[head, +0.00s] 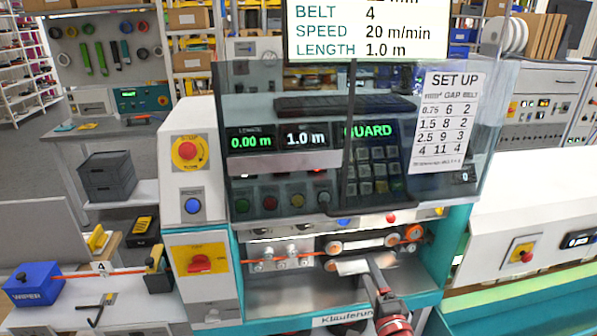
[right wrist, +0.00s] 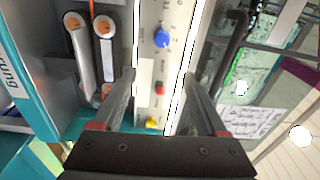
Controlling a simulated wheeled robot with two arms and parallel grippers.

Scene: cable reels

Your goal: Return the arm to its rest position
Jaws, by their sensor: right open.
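My right gripper (head: 366,264) reaches up from the bottom of the head view, in front of the cable machine's lower opening, by the belt rollers (head: 362,243). In the right wrist view my right gripper (right wrist: 159,78) has its two fingers well apart. Nothing is between the fingertips; the machine's button strip (right wrist: 160,60) shows beyond them. The belt rollers (right wrist: 90,45) are left of the fingers there. I cannot tell from the head view how far the fingertips are from the machine. My left gripper is not in view.
A clear guard (head: 300,90) hangs over the control panel, whose displays read 0.00 m, 1.0 m and GUARD. An orange cable (head: 128,268) runs from the blue wiper (head: 32,284) into the machine. A white bench top (head: 60,310) is at lower left, with a black hooked tool (head: 97,310).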

